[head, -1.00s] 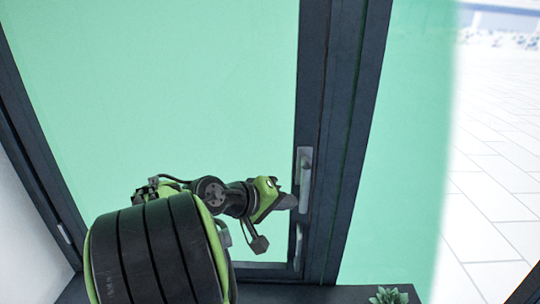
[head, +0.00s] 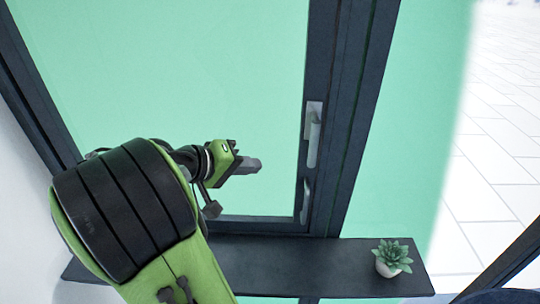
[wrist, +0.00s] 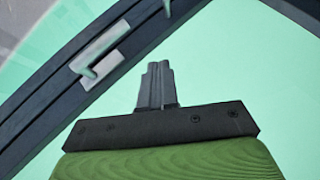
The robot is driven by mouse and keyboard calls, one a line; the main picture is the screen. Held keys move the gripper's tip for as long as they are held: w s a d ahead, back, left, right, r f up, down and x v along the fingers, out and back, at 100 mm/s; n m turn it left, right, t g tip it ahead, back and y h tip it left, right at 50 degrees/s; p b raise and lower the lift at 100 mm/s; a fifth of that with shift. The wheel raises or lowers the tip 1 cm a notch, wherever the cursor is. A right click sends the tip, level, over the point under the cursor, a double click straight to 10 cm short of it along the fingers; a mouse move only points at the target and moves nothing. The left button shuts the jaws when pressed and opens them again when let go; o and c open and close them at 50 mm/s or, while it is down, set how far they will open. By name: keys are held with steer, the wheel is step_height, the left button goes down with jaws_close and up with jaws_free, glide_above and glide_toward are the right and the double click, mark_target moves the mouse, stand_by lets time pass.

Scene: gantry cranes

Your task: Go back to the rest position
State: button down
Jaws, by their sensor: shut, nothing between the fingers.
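My gripper (head: 250,166) is shut and empty in the head view, in front of the green-tinted pane and left of the window handle. Its two fingers lie together in the wrist view (wrist: 157,82). The grey upper handle (head: 313,138) is on the dark frame, with a clear gap between it and my fingertips. A second, lower handle (head: 305,200) sits below it on the same frame. In the wrist view a handle on its plate (wrist: 98,50) shows at the upper left, apart from my fingers.
A dark shelf (head: 300,262) runs below the window. A green succulent in a white pot (head: 392,258) stands on its right part. A dark upright frame post (head: 358,120) is right of the handles. White tiled floor (head: 505,130) shows beyond the glass at right.

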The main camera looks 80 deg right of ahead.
steer(key=shift+w+a, duration=0.8)
steer(key=shift+w, duration=0.25)
steer(key=shift+w, duration=0.15)
